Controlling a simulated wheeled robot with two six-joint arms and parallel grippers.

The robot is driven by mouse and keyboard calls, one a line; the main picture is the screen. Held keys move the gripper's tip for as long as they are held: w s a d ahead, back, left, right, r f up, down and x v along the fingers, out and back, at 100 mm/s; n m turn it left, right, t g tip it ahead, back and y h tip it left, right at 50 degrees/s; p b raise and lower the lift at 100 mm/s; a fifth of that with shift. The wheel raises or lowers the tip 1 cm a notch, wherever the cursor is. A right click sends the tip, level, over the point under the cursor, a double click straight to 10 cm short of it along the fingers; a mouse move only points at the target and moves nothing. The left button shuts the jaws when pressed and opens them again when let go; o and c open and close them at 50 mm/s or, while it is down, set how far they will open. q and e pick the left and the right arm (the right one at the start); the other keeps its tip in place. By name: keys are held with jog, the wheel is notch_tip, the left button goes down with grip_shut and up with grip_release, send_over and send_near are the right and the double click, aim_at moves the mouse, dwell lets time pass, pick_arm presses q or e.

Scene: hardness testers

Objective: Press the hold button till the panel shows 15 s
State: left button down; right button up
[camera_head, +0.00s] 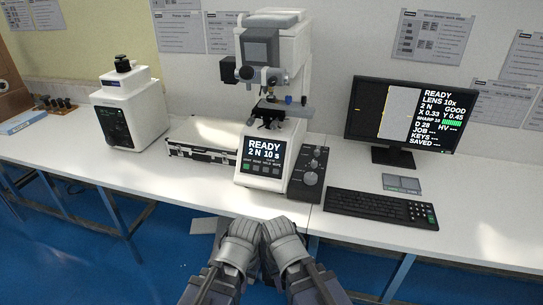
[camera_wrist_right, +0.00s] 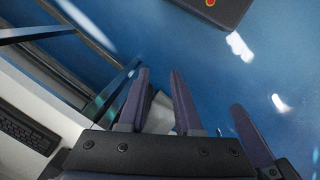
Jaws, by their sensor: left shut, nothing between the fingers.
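The white hardness tester (camera_head: 275,45) stands at the middle of the bench. Its front panel (camera_head: 264,151) reads READY, 2 N, 10 s. A row of small buttons (camera_head: 262,168) lies under that text, the leftmost green; their labels are too small to read surely. My left gripper (camera_head: 239,228) is shut and empty below and in front of the bench edge, apart from the panel. My right gripper (camera_head: 279,229) is close beside it on the right. In the right wrist view, the right fingers (camera_wrist_right: 159,72) stand apart with nothing between them.
A knob box (camera_head: 311,177) stands right of the panel. A keyboard (camera_head: 380,207) and monitor (camera_head: 403,115) are further right. A black-edged case (camera_head: 199,150) and a second white instrument (camera_head: 128,108) stand left. The bench front by the panel is clear.

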grip_shut()
dwell(1.3)
